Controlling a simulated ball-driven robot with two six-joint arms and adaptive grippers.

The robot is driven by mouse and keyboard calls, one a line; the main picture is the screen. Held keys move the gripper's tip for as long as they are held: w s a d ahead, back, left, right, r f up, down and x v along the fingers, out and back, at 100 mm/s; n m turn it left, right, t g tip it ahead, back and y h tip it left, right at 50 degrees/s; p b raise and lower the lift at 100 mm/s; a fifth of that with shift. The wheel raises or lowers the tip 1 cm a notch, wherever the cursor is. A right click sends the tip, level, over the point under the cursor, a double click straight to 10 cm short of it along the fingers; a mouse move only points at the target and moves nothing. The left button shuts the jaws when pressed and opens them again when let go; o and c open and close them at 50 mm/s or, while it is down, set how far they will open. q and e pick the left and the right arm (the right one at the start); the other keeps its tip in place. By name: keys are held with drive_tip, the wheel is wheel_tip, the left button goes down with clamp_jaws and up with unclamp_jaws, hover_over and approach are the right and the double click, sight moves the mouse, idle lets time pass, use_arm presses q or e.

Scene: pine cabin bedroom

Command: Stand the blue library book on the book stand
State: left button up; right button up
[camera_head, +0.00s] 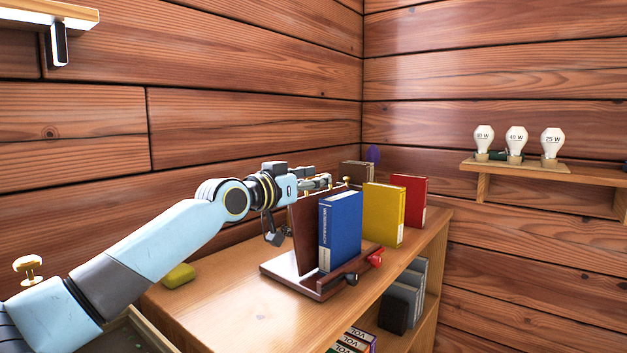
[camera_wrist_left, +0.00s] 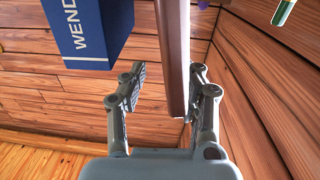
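The blue library book (camera_head: 341,232) stands upright on the dark brown book stand (camera_head: 300,289), in front of the stand's back board. In the left wrist view the blue book (camera_wrist_left: 88,30) is at the upper left, with white letters on its spine. My left gripper (camera_head: 325,182) is at the top of the back board, behind the book. In the left wrist view the left gripper (camera_wrist_left: 166,85) is open, with its fingers apart on either side of the brown board (camera_wrist_left: 174,60). The book is outside the fingers. My right gripper is not in view.
A yellow book (camera_head: 383,214) and a red book (camera_head: 410,200) stand behind the stand on the wooden shelf top (camera_head: 215,310). A yellow-green object (camera_head: 179,276) lies at left. Three bulbs stand on a wall shelf (camera_head: 540,172). The shelf top's front left is clear.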

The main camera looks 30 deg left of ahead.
use_arm(q)
drive_tip(key=s, duration=0.4)
drive_tip(key=s+a, duration=0.1)
drive_tip(key=s, duration=0.1)
drive_tip(key=shift+s+f, duration=0.15)
drive_tip(key=shift+f, duration=0.15)
drive_tip(key=shift+s+r, duration=0.2)
drive_tip(key=shift+s, duration=0.4)
